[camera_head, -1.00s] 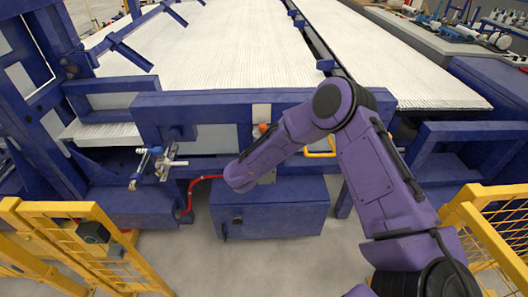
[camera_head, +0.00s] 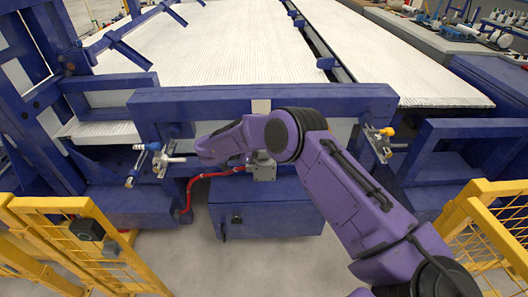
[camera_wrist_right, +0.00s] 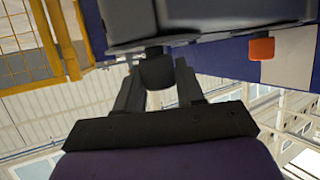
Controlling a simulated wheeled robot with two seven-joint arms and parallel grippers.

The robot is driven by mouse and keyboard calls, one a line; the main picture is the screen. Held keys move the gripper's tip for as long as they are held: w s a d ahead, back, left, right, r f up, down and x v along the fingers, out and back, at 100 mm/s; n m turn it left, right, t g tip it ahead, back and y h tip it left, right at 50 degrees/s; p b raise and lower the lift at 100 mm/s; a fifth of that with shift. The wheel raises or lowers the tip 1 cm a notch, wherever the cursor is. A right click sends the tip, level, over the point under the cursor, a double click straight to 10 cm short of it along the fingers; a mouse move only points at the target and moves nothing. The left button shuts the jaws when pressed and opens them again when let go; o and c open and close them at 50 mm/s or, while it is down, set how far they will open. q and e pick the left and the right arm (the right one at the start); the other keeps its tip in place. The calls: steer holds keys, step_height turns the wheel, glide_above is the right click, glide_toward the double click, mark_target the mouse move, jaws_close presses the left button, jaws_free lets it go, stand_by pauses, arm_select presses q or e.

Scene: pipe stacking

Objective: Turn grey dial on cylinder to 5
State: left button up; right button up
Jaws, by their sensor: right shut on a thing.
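In the right wrist view, the two dark fingers of my right gripper (camera_wrist_right: 158,82) stand on either side of a dark grey knob-like dial (camera_wrist_right: 157,68). The gripper is shut on it. The dial sits at the edge of a larger grey body (camera_wrist_right: 200,18), which seems to be the cylinder. No numbers or mark on the dial can be read. In the head view, my purple right arm reaches leftward across the blue frame and hides its own gripper and the dial. My left gripper is in neither view.
A blue machine frame (camera_head: 340,97) crosses behind my arm. Fittings stand left (camera_head: 163,165) and right (camera_head: 378,143) of my arm. A blue box (camera_head: 280,218) with a red hose (camera_head: 195,185) is below. Yellow fences (camera_head: 75,245) flank the floor.

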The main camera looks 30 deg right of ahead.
stand_by(0.5)
steer(key=o, duration=1)
steer(key=shift+w, duration=0.15)
steer(key=shift+c, duration=0.2)
steer(key=shift+a, duration=0.1)
steer(key=b+v, duration=0.2)
steer(key=v, duration=0.8)
steer(key=shift+a, duration=0.2)
steer(key=shift+w, duration=0.1)
